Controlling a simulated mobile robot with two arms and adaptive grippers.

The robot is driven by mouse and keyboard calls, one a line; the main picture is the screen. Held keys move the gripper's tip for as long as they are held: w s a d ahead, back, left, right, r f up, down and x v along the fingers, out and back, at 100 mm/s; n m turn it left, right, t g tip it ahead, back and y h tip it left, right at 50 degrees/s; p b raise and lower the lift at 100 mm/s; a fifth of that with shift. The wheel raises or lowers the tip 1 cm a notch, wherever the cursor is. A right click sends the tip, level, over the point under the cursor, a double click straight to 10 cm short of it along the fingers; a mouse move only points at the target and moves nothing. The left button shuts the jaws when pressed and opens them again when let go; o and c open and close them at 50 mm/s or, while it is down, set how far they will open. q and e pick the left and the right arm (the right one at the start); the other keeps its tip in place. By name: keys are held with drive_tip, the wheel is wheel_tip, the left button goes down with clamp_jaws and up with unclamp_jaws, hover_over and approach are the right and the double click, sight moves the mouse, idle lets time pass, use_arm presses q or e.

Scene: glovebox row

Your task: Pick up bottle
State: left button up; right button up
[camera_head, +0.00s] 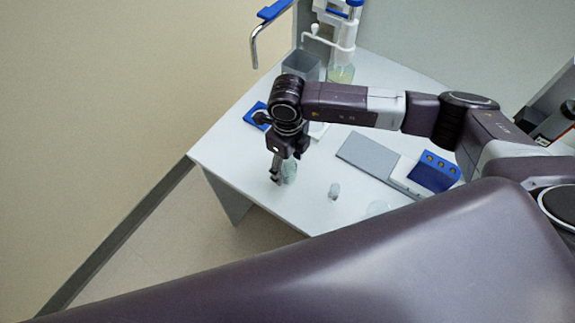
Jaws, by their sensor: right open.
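A small translucent, greenish bottle (290,171) stands on the white table near its front left edge. My right gripper (277,178) points down at the bottle, and its fingers overlap the bottle's left side in this view. The gripper is open. The fingers and wrist hide part of the bottle, and I cannot tell whether they touch it. My left gripper is not in view.
A small clear item (334,191) stands on the white table (235,150) to the right. A grey plate (367,154) and a blue block (434,172) lie farther right. A grey container (300,67) and dispenser (341,38) stand behind. The table's left edge is close.

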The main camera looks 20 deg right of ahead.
wheel_tip(320, 180, down, 2)
drive_tip(key=shift+f, duration=0.1)
drive_tip(key=c, duration=1.3)
drive_tip(key=shift+w, duration=0.1)
